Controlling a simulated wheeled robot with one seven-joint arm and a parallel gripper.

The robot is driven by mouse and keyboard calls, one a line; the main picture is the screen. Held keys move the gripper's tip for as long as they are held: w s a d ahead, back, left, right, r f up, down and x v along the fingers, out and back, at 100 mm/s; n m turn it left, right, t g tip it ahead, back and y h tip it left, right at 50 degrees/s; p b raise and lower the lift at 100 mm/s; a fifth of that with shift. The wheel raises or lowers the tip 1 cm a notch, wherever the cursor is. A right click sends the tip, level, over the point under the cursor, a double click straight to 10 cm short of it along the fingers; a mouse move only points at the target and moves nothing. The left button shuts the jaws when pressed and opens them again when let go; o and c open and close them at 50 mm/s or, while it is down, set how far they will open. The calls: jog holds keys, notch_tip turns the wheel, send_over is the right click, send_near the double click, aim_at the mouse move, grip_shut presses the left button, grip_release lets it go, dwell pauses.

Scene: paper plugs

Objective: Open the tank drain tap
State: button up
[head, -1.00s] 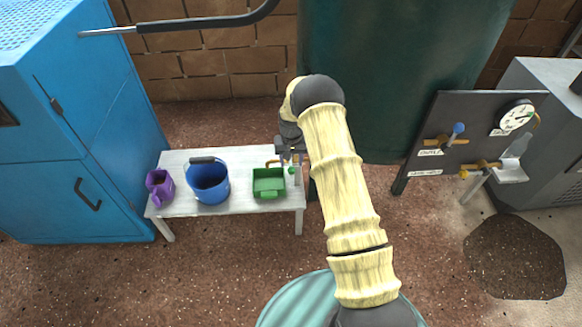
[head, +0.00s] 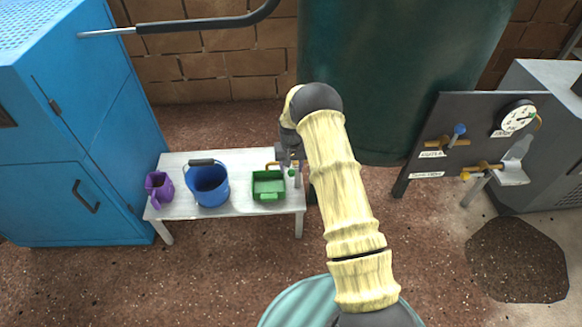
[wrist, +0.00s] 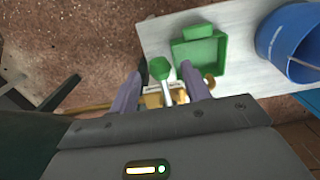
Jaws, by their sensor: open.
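The drain tap shows in the wrist view as a brass body (wrist: 153,98) with a pale lever ending in a green knob (wrist: 159,68). In the head view its green knob (head: 291,173) sits just right of the green tray, in front of the dark green tank (head: 400,70). My gripper (wrist: 162,82) is open, one finger on each side of the lever, with the knob reaching past the fingertips. I cannot tell whether either finger touches it. In the head view my gripper (head: 290,157) is small and partly hidden by my arm.
A white bench (head: 235,204) holds a purple jug (head: 159,187), a blue bucket (head: 209,186) and the green tray (head: 268,190). A dark panel (head: 480,120) at right carries a blue-knobbed tap, a yellow-handled tap and a gauge. A blue cabinet (head: 100,130) stands at left.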

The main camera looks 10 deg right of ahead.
jog(key=shift+f+b, duration=0.35)
jog(key=shift+f, duration=0.45)
jog(key=c, duration=0.7)
